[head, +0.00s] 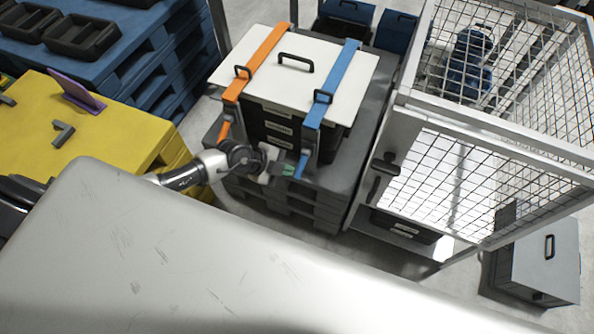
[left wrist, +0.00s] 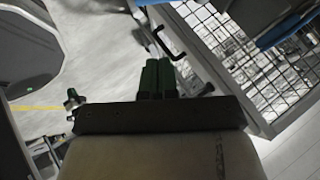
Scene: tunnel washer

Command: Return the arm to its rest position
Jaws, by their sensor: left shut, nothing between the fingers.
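My left arm comes in from the left in the head view, over the front edge of the yellow pallet. Its left gripper (head: 286,169) is beside the front of the strapped stack, near the lower end of the blue strap (head: 330,84). I cannot tell whether it touches the strap. In the left wrist view the green fingers of the left gripper (left wrist: 157,77) are together with nothing between them. The floor and the mesh cage lie beyond them. My right gripper is not in view.
The stack of black crates has a white lid (head: 298,62), an orange strap (head: 262,58) and a dark pallet (head: 345,178). A mesh cage (head: 490,140) stands to the right. A grey box (head: 541,262) is at far right. The yellow pallet (head: 90,130) is left.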

